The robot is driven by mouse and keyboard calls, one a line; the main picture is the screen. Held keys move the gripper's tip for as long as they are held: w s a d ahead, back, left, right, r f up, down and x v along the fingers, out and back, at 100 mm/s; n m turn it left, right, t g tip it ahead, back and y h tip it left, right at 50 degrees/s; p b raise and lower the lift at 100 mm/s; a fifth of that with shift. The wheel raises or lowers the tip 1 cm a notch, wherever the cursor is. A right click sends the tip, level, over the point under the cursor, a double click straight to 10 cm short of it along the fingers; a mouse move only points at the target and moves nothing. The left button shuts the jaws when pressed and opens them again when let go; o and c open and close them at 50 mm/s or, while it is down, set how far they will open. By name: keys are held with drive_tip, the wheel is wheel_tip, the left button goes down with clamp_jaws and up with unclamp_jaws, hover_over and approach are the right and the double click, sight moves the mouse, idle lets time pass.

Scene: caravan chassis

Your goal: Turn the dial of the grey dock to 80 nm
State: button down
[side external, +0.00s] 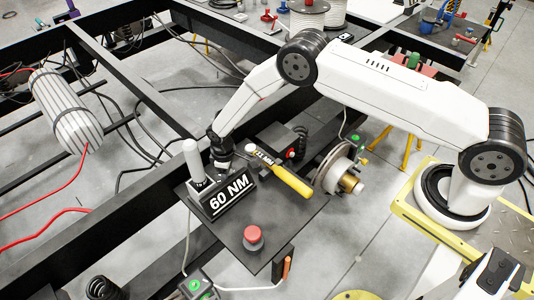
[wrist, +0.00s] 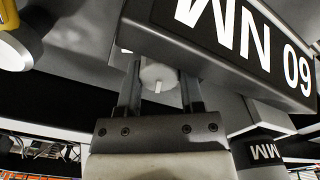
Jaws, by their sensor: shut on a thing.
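The dock with the black 60 NM sign (side external: 230,196) stands on a dark plate. The sign also shows upside down in the wrist view (wrist: 240,40). A pale round dial (wrist: 158,73) with a light pointer mark sits behind the sign. My gripper (side external: 222,160) reaches down behind the sign, and its jaws hide the dial in the side view. In the wrist view my gripper (wrist: 160,92) has one finger on each side of the dial, shut on it.
A pale upright cylinder (side external: 194,160) stands just left of my gripper. A red button (side external: 253,234) is at the plate's front. Black chassis beams surround the plate.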

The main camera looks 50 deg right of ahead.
drive_tip(key=m, duration=0.8)
drive_tip(key=shift+m, duration=0.3)
idle(0.3)
drive_tip(key=c, duration=0.5)
unclamp_jaws()
drive_tip(key=shift+r, duration=0.2)
drive_tip(key=shift+r, duration=3.45)
drive_tip(key=shift+d+r, duration=0.1)
drive_tip(key=shift+r, duration=0.15)
